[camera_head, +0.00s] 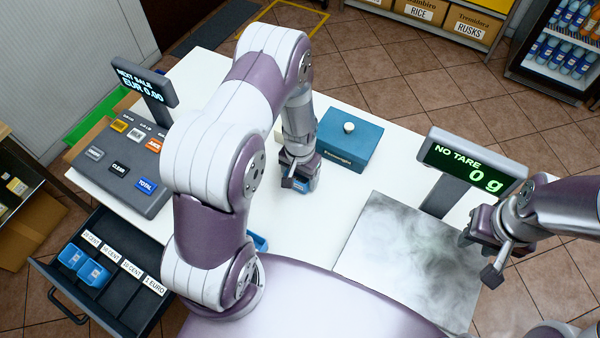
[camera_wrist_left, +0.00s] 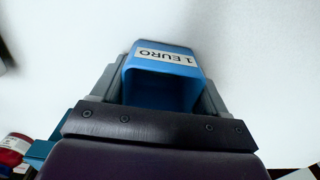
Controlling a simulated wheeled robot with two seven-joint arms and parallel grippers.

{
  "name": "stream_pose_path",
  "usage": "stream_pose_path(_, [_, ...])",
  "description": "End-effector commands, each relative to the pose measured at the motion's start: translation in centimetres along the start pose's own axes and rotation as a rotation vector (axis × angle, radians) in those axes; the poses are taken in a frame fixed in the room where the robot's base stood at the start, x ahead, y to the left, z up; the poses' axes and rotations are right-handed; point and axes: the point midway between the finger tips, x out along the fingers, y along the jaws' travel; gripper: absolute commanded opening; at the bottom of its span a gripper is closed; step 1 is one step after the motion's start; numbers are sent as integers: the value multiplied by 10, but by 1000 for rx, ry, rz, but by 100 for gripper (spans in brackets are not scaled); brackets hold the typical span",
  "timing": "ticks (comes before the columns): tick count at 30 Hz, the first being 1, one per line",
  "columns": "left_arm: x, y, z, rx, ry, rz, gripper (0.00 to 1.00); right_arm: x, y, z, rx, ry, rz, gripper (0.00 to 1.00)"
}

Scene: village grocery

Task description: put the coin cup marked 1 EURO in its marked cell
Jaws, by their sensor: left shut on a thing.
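The blue coin cup marked 1 EURO (camera_wrist_left: 178,92) is between the fingers of my left gripper (camera_wrist_left: 165,85), which is shut on it. I cannot tell whether the cup touches the counter. The open cash drawer (camera_head: 165,305) at lower left has a 1 EURO label (camera_head: 154,286); the cell by it looks empty. My right gripper (camera_head: 480,256) is open and empty beside the scale.
Two blue cups (camera_head: 93,273) sit in the drawer's left cells. Another blue piece (camera_head: 259,242) shows partly behind my left arm. The register keypad (camera_head: 122,165), teal box (camera_head: 348,142) and scale plate (camera_head: 395,260) stand on the counter (camera_head: 385,178).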

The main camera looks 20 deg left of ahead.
Motion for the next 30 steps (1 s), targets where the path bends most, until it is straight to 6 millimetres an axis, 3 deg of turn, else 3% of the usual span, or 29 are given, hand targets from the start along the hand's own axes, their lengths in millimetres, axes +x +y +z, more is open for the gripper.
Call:
stream_pose_path(7, [4, 0, 0, 0, -1, 0, 45, 4, 0, 0, 0, 0, 0, 38])
stream_pose_path(8, [4, 0, 0, 0, 0, 0, 80, 3, 0, 0, 0, 0, 0, 38])
stream_pose_path(9, [3, 0, 0, 0, 0, 0, 93, 3, 0, 0, 0, 0, 0, 38])
stream_pose_path(10, [3, 0, 0, 0, 0, 0, 99, 3, 0, 0, 0, 0, 0, 38])
stream_pose_path(17, [2, 0, 0, 0, 0, 0, 99, 2, 0, 0, 0, 0, 0, 38])
stream_pose_path(22, [-9, 0, -1, 0, 2, 0, 99, 4, 0, 0, 0, 0, 0, 38])
stream_pose_path(30, [-72, 0, -1, 0, 6, -1, 99, 17, 0, 2, 0, 0, 0, 38])
